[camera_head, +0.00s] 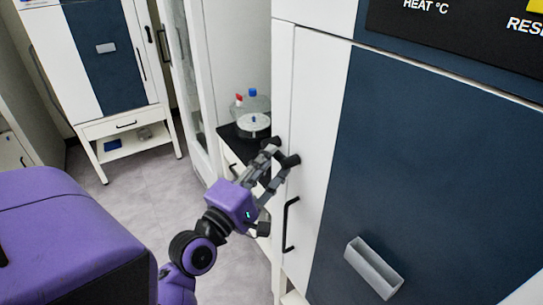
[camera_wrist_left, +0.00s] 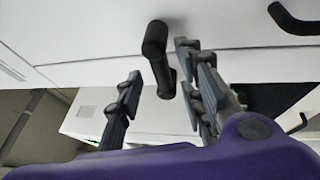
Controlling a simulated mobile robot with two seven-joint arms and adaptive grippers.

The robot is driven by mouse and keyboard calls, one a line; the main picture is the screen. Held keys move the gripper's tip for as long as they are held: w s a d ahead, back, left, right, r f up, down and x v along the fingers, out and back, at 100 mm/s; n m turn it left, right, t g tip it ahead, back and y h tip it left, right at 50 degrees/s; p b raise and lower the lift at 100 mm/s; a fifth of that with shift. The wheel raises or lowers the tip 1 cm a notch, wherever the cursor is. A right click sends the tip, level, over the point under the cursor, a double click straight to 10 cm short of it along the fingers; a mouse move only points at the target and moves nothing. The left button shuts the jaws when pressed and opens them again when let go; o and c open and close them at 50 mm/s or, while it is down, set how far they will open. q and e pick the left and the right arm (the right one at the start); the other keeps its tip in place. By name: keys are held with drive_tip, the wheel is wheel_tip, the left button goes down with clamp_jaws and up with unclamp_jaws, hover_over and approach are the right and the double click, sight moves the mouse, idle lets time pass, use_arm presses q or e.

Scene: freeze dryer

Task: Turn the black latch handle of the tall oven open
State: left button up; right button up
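The tall oven (camera_head: 313,125) stands at the right in the head view, with a white frame and a dark blue door. Its black latch handle (camera_head: 290,160) sticks out of the white side strip. My left gripper (camera_head: 275,156) is at this latch, its fingers partly overlapping it in the head view. In the left wrist view the latch handle (camera_wrist_left: 157,45) reaches into the gap between the two fingers of the gripper (camera_wrist_left: 160,90). The fingers are open with room on each side, and I cannot tell if either touches the latch. My right gripper is not in view.
A black bar handle (camera_head: 288,224) sits lower on the oven front. A grey handle (camera_head: 373,268) juts from the blue door. Glassware (camera_head: 253,122) stands on a dark counter behind the gripper. Another cabinet (camera_head: 78,75) is at the far left. Open floor (camera_head: 130,195) lies between.

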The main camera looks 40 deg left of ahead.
use_arm(q)
drive_tip(key=shift+w+r, duration=0.25)
drive_tip(key=shift+w, duration=0.45)
drive_tip(key=shift+w+f, duration=0.15)
drive_tip(key=shift+w, duration=0.05)
clamp_jaws()
